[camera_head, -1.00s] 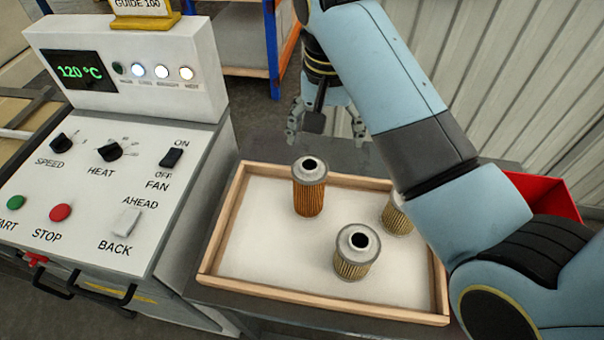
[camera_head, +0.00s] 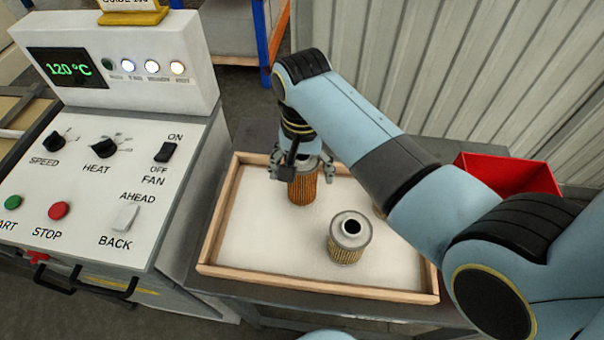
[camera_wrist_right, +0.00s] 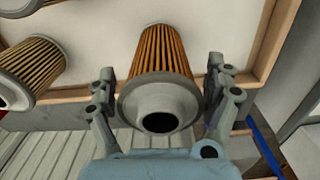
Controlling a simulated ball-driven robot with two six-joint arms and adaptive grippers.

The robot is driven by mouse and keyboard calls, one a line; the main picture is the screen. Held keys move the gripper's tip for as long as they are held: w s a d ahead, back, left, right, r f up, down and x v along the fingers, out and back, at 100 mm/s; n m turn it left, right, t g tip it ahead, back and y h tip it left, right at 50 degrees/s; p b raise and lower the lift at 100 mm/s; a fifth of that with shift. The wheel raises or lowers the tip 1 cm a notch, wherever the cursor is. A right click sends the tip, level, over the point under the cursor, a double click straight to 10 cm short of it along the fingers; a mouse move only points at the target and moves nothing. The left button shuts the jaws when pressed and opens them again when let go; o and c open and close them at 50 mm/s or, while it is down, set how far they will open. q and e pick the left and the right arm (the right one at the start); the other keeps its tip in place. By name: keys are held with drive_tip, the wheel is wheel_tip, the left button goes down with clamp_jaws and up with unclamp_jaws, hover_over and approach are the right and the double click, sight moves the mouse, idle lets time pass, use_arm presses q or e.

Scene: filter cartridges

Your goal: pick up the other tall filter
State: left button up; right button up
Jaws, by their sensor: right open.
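A tall filter (camera_head: 303,188) with orange-brown pleats and a grey metal cap stands in the wooden-rimmed tray. My right gripper (camera_head: 301,172) is open at its top, with a finger on either side of the cap. In the right wrist view the tall filter (camera_wrist_right: 162,62) lies between the two open fingers of my right gripper (camera_wrist_right: 166,95), with a gap visible at the right finger. A shorter filter (camera_head: 347,245) with yellowish pleats stands nearer the front of the tray. My left gripper is out of view.
The tray (camera_head: 215,215) sits on a dark table. Another filter is mostly hidden behind my right arm; two pale filters show in the wrist view (camera_wrist_right: 35,65). A red bin (camera_head: 510,175) stands behind right, a control panel (camera_head: 100,190) at left.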

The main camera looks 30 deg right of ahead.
drive_tip(key=c, duration=1.2)
drive_tip(key=shift+w+r, duration=0.1)
drive_tip(key=shift+r, duration=0.05)
